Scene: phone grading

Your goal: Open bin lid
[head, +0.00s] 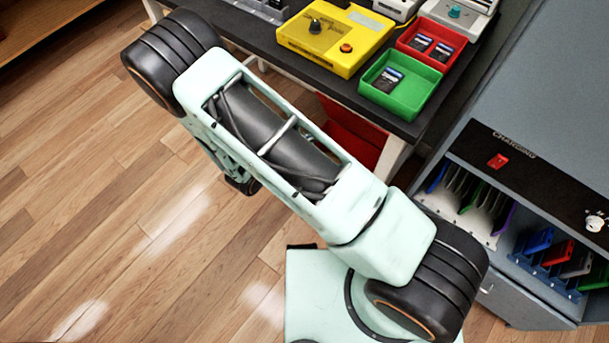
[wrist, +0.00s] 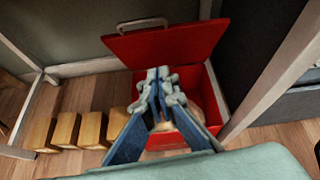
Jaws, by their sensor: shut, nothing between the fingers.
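The red bin (wrist: 214,98) stands on the floor under the table in the wrist view. Its red lid (wrist: 185,42) is raised and tilted away from the bin's mouth, with a grey handle (wrist: 142,23) near its upper left edge. Part of the bin's inside shows, with something pale in it. My gripper (wrist: 160,76) is shut and empty. It is in front of the bin opening and covers part of it; I cannot tell whether it touches the lid. In the head view, part of the red bin (head: 352,135) shows under the table behind my arm.
Several wooden blocks (wrist: 66,130) stand on the floor left of the bin. A pale table leg (wrist: 270,85) rises close on its right. The dark table (head: 290,42) above holds a yellow device (head: 335,40), a green tray (head: 422,103) and a red tray (head: 447,60). A charging cabinet (head: 550,150) stands right.

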